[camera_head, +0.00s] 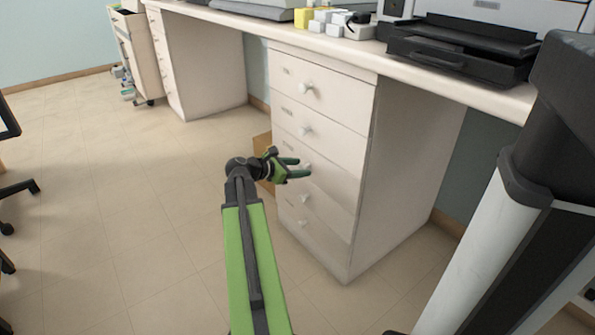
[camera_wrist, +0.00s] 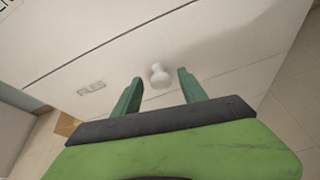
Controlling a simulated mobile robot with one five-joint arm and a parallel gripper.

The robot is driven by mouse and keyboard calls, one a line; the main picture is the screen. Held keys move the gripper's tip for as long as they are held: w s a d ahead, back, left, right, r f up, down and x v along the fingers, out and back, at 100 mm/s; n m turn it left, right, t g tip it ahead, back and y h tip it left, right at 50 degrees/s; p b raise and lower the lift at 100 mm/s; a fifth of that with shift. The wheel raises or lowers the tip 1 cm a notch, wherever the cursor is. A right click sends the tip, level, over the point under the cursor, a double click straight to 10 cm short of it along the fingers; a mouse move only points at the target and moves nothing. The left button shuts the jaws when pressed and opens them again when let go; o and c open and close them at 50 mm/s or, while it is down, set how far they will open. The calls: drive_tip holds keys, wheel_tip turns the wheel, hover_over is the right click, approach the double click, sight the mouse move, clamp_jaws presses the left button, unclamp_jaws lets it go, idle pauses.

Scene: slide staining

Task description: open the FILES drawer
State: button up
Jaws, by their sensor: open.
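A white pedestal cabinet with several drawers stands under the desk, each drawer with a round white knob. My gripper (camera_head: 304,168) is in front of the third drawer from the top (camera_head: 338,186), which looks shut. In the wrist view, my open gripper (camera_wrist: 160,78) has its green fingers on either side of a white knob (camera_wrist: 159,74). I cannot tell whether they touch it. A small label (camera_wrist: 91,88) sits on that drawer front, left of the knob; its letters look like FILES but are blurred.
The desk top (camera_head: 390,68) carries a black-and-white printer (camera_head: 465,40) and small white and yellow boxes (camera_head: 318,18). A cardboard box (camera_head: 262,150) stands behind my gripper, beside the cabinet. The floor (camera_head: 120,210) to the left is clear; a black chair is at the left edge.

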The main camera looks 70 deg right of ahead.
drive_tip(key=shift+c, duration=0.2)
clamp_jaws()
drive_tip(key=shift+w, duration=0.15)
idle(0.9)
